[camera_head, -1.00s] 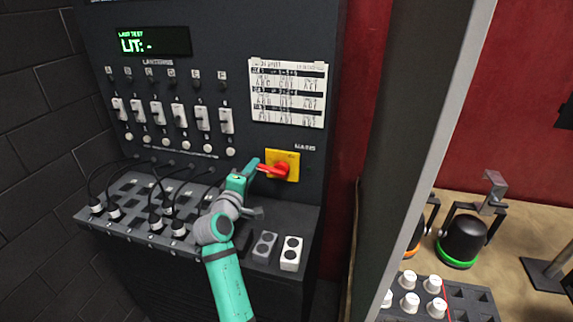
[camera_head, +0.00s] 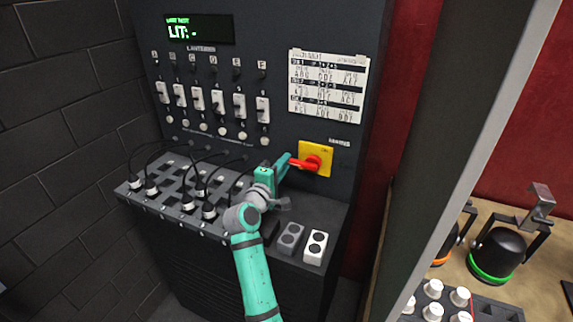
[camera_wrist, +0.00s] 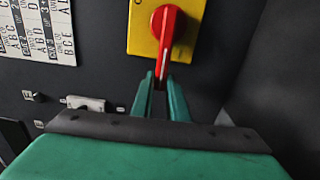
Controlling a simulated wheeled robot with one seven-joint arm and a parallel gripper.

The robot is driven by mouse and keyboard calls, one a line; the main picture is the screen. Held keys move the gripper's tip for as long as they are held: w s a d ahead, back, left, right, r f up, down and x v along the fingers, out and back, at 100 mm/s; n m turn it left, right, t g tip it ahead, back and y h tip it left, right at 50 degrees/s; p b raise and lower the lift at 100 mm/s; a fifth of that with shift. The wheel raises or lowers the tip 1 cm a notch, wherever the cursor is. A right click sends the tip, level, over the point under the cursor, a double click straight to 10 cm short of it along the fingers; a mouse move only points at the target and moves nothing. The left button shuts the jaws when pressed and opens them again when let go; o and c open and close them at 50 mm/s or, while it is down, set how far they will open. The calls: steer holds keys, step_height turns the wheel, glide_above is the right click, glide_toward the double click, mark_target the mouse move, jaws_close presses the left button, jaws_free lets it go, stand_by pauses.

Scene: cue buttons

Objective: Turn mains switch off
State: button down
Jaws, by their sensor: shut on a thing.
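The mains switch is a red rotary handle (camera_head: 310,163) on a yellow plate (camera_head: 322,150), at the right of the dark panel. In the head view its handle points left. My gripper (camera_head: 287,161) reaches it from the left and is shut on the handle's free end. In the wrist view the red handle (camera_wrist: 165,38) stands on the yellow plate (camera_wrist: 142,40), and its tip lies between the two green fingers of my gripper (camera_wrist: 160,84). The plate's lettering is too small to read.
A display (camera_head: 199,29) reads "LIT: -" above several white sliders (camera_head: 197,98). A patch bay (camera_head: 178,190) with black cables lies left of my arm. Two small blocks, one grey (camera_head: 290,238) and one white (camera_head: 316,247), sit on the ledge. A dark upright partition (camera_head: 455,130) stands to the right.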

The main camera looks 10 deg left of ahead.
steer(key=c, duration=1.7)
jaws_free()
steer(key=v, duration=1.1)
steer(key=shift+w+f, duration=0.1)
steer(key=shift+w, duration=0.05)
